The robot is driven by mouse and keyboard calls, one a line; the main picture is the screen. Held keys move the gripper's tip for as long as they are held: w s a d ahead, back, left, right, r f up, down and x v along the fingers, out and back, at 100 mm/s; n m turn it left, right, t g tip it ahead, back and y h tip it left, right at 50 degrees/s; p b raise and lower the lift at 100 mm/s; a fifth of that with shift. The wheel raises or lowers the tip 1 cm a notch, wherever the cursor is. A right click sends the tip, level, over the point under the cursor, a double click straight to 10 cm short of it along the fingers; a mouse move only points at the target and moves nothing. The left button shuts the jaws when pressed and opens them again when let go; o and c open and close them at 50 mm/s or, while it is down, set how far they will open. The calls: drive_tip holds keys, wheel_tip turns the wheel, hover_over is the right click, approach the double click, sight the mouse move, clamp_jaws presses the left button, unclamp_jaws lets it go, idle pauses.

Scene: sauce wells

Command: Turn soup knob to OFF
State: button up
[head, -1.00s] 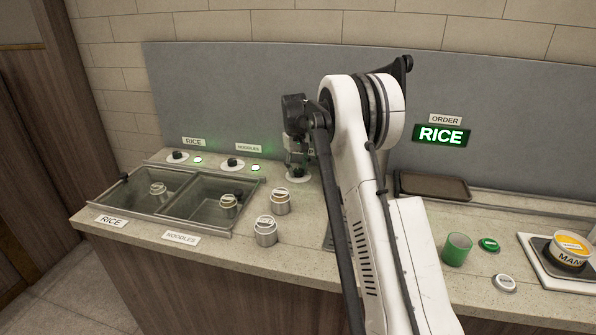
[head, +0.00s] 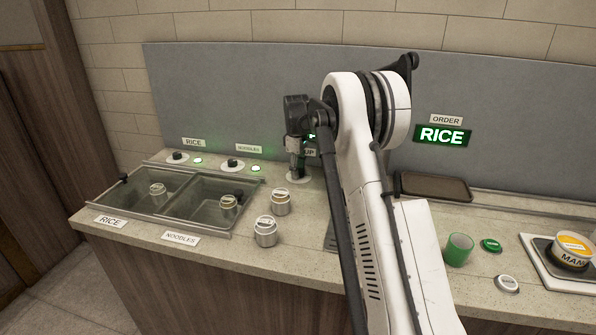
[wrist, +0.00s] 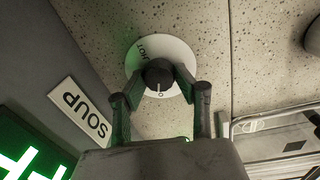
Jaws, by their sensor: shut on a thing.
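The soup knob (wrist: 158,74) is black and round, on a white dial plate (wrist: 174,52) lettered HOT at its upper left in the wrist view. A pale mark shows on the knob's lower side, facing my gripper; other lettering there is hard to read. My gripper (wrist: 158,78) is shut on the knob, one finger on each side. The SOUP sign (wrist: 80,108) lies to the left in the wrist view. In the head view my gripper (head: 297,172) points down at the dial plate (head: 299,179), and the knob is hidden.
The rice knob (head: 178,155) and noodles knob (head: 232,162) stand to the left, each beside a green light. Two sunken wells (head: 165,192) lie in front of them. Metal canisters (head: 266,233) stand on the counter. A lit RICE order sign (head: 441,136) hangs behind.

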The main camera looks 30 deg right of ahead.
idle(0.5)
drive_tip(key=o, duration=1.1)
drive_tip(key=r, duration=1.2)
drive_tip(key=shift+s+a, duration=0.25)
drive_tip(key=shift+a+r, duration=0.1)
drive_tip(key=s+a+r+m+t, duration=0.2)
drive_tip(key=s+a+r, duration=0.4)
drive_tip(key=s, duration=0.4)
drive_tip(key=s+a+r+m+t, duration=0.1)
drive_tip(key=s+a+r+m, duration=0.1)
drive_tip(key=s+a+r, duration=0.55)
drive_tip(key=s+a+f+m+t, duration=0.1)
drive_tip(key=s+a+f, duration=0.2)
drive_tip(key=s, duration=0.6)
drive_tip(key=s+a+f+m+t, duration=0.1)
drive_tip(key=s+a+f, duration=0.2)
drive_tip(key=s, duration=0.6)
drive_tip(key=s+a+f+m+t, duration=0.1)
drive_tip(key=s+a+f, duration=0.2)
drive_tip(key=s+f, duration=0.4)
drive_tip(key=shift+s+a+m+t, duration=0.15)
drive_tip(key=shift+s+m+t, duration=0.05)
drive_tip(key=shift+s, duration=0.6)
drive_tip(key=shift+s+a+m+t, duration=0.15)
drive_tip(key=shift+s+m+t, duration=0.05)
drive_tip(key=shift+s, duration=0.55)
